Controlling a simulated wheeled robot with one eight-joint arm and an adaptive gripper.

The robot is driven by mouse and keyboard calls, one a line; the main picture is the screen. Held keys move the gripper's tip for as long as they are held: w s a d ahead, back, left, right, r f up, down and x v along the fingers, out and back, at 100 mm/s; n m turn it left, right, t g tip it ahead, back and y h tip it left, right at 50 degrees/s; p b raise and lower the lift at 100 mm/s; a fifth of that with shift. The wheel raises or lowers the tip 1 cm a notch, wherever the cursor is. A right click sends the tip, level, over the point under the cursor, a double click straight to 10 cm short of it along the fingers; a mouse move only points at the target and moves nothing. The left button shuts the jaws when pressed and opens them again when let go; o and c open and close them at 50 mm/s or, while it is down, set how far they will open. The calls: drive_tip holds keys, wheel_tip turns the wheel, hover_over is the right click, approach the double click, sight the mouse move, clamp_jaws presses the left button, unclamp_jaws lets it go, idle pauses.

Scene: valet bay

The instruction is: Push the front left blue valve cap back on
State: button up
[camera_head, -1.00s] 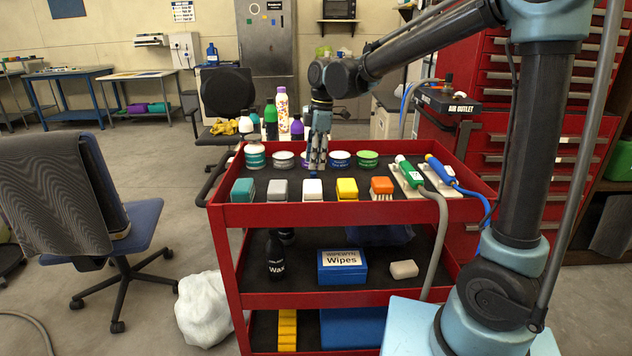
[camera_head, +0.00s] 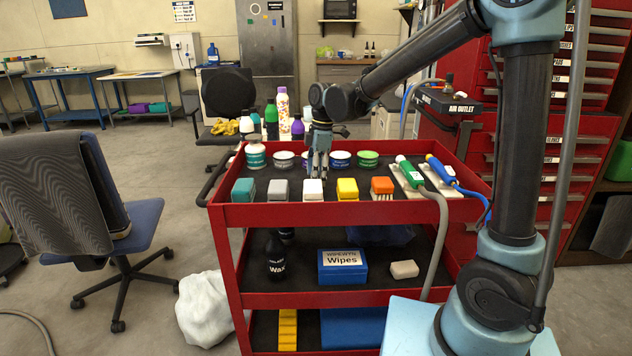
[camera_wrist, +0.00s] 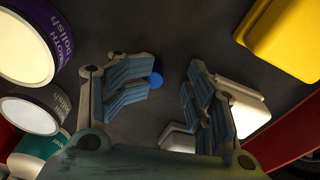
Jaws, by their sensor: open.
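A small round blue piece (camera_wrist: 156,80), possibly the valve cap, shows in the wrist view on the dark cart top. It is partly hidden behind the left finger, and I cannot tell whether it sits on anything. My gripper (camera_wrist: 168,92) is open above the cart top, fingers apart, with bare dark surface between them. In the head view my gripper (camera_head: 318,170) points down over the red cart (camera_head: 380,210), among the tins and just behind the white-topped brush (camera_head: 313,190). The blue piece cannot be made out in the head view.
Close to my gripper are a purple-labelled polish tin (camera_wrist: 60,35), a second tin (camera_wrist: 35,110) and a yellow block (camera_wrist: 285,38). Grey (camera_head: 277,190) and orange (camera_head: 382,186) brushes and a green-handled tool (camera_head: 410,172) share the top tray. The cart has raised red edges.

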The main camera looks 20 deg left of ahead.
drive_tip(key=shift+c, duration=0.2)
drive_tip(key=c, duration=0.5)
drive_tip(key=shift+c, duration=0.4)
drive_tip(key=shift+r, duration=0.25)
drive_tip(key=shift+c, duration=1.1)
wheel_tip(320, 180, up, 10)
drive_tip(key=shift+f, duration=0.25)
clamp_jaws()
drive_tip(key=o, duration=1.8)
unclamp_jaws()
